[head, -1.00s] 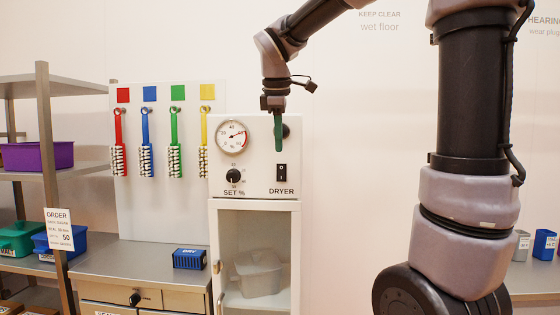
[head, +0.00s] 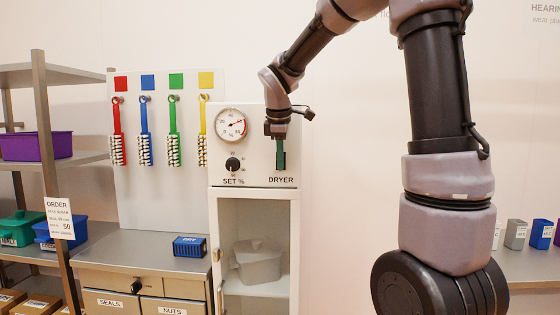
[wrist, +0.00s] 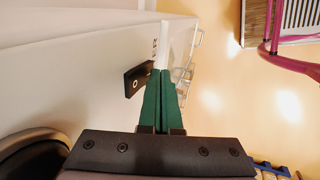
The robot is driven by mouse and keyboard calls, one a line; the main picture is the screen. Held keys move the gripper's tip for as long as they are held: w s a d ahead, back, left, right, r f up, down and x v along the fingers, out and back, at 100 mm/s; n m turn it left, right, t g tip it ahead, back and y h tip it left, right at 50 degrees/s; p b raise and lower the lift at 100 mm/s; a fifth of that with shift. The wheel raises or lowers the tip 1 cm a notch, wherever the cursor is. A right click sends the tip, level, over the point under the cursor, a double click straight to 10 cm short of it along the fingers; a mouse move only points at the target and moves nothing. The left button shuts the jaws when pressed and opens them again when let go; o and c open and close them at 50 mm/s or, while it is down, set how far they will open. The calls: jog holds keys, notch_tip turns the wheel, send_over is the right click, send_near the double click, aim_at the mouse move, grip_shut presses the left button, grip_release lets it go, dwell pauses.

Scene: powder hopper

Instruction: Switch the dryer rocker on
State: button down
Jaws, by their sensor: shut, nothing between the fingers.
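The dryer rocker (wrist: 138,80) is a small black plate on the white dryer panel, with a round mark showing in the wrist view. In the head view it is mostly hidden behind my fingers, just above the DRYER label (head: 281,180). My gripper (head: 280,166) points down in front of the panel, its green fingers pressed together and empty. In the wrist view the fingertips (wrist: 162,72) are just right of the rocker, close to it. I cannot tell whether they touch it, or which way the rocker is tipped.
The panel also carries a gauge (head: 231,125) and a black SET % knob (head: 233,164). Below, the dryer cabinet (head: 294,240) holds a pale container (head: 258,262). Several coloured brushes (head: 146,135) hang to the left.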

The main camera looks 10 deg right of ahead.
jog(key=shift+w+d+f, duration=0.1)
jog(key=shift+w+f, duration=0.05)
jog(key=shift+w, duration=0.15)
dwell(0.4)
jog(key=shift+r, duration=0.85)
